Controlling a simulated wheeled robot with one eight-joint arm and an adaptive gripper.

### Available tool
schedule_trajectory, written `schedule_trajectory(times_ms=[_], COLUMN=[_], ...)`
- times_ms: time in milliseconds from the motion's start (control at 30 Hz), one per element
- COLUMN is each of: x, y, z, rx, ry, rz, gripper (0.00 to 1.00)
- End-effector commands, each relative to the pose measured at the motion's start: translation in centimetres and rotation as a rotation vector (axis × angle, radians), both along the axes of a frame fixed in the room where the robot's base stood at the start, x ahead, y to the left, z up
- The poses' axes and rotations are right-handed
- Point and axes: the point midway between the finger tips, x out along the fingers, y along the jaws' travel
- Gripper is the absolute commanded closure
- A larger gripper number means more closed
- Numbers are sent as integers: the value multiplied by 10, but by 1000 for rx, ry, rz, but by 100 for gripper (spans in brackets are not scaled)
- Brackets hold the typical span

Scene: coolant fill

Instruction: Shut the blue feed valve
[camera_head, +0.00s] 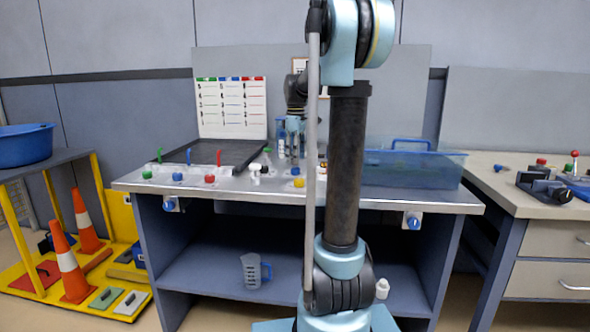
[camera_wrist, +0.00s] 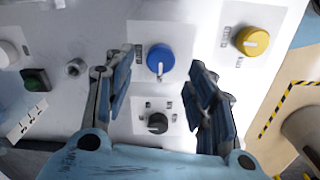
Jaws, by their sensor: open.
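A round blue knob (camera_wrist: 158,55) with a white pointer mark sits on a white panel (camera_wrist: 100,20) in the wrist view. The mark points toward the bottom of that picture. My gripper (camera_wrist: 162,66) is open and empty, with one finger on each side of the blue knob and no clear contact. In the head view my gripper (camera_head: 294,157) points down over the bench, above a small blue knob (camera_head: 296,170). A separate blue lever (camera_head: 188,156) stands upright at the bench's left, behind another blue knob (camera_head: 178,177).
A yellow knob (camera_wrist: 252,41) is right of the blue one, and a black knob (camera_wrist: 157,123) lies below it between my fingers. A green button (camera_wrist: 35,80) is at left. A red lever (camera_head: 219,157), green lever (camera_head: 159,154) and blue clear tank (camera_head: 420,168) stand on the bench.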

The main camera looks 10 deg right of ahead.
Motion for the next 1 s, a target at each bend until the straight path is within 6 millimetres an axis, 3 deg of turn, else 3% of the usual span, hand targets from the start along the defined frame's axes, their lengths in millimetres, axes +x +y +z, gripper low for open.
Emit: schedule_trajectory(times_ms=[300,733,767,933,1000], x=[0,0,0,0,0], y=[0,0,0,0,0], z=[-40,-49,-49,-49,-49], rx=[0,0,0,0,0], ry=[0,0,0,0,0], rz=[0,0,0,0,0], gripper=[49,49,51,90,93])
